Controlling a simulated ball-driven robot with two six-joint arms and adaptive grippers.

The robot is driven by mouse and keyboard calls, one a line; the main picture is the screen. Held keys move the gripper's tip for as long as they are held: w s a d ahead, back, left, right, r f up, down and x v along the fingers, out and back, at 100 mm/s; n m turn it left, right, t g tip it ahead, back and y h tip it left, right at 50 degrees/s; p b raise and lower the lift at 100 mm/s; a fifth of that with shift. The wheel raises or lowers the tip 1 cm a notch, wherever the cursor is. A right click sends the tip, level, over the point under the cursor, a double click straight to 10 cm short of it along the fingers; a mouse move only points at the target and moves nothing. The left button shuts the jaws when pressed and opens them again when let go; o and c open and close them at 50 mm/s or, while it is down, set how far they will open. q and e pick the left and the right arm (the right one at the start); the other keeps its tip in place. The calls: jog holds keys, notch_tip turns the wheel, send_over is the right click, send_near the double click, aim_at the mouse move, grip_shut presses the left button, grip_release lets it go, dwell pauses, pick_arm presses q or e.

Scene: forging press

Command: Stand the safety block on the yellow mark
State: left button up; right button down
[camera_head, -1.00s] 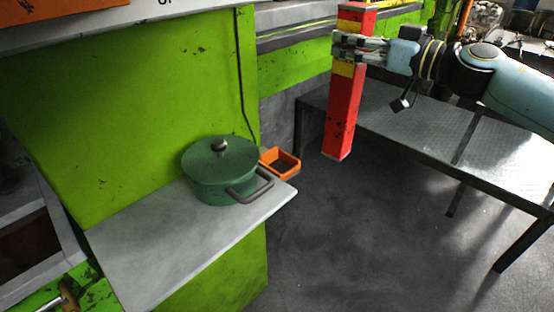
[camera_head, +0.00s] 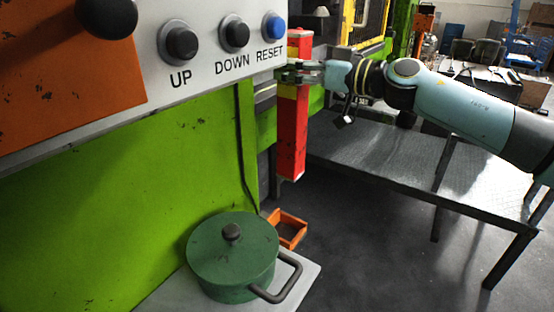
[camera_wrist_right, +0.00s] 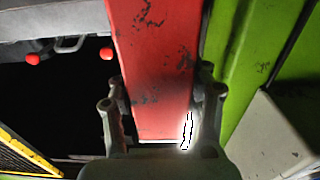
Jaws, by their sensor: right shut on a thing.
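The safety block (camera_head: 291,135) is a tall red bar with a yellow band near its upper part. It hangs upright in the head view, left of the metal table and partly behind the control panel's edge. My right gripper (camera_head: 286,73) is shut on the safety block around its yellow band. In the right wrist view the red, scuffed block (camera_wrist_right: 155,70) stands between the two fingers of my right gripper (camera_wrist_right: 160,110). The yellow mark cannot be made out in these views. My left gripper is not in view.
A control panel (camera_head: 205,62) with UP, DOWN and RESET buttons is close at the upper left. A green lidded pot (camera_head: 232,262) stands on a pale shelf (camera_head: 306,283), beside an orange tray (camera_head: 289,229). A metal table (camera_head: 375,160) stands at right.

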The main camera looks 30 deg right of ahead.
aim_at(291, 87)
jog(key=s+a+f, duration=0.1)
jog(key=s, duration=0.1)
jog(key=s+a+f, duration=0.1)
jog(key=a, duration=0.1)
jog(key=shift+s+a+f, duration=0.25)
jog(key=shift+s+f, duration=0.1)
jog(key=shift+s, duration=0.05)
pick_arm(q)
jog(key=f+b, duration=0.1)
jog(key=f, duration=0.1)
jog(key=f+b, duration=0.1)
jog(key=b, duration=0.1)
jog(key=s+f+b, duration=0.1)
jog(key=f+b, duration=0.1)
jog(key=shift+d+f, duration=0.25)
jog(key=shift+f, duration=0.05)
pick_arm(e)
jog(key=s+a+f, duration=0.3)
jog(key=f, duration=0.4)
jog(key=shift+s+a, duration=0.35)
pick_arm(q)
jog(key=shift+b, duration=0.3)
pick_arm(e)
jog(key=shift+f, duration=0.1)
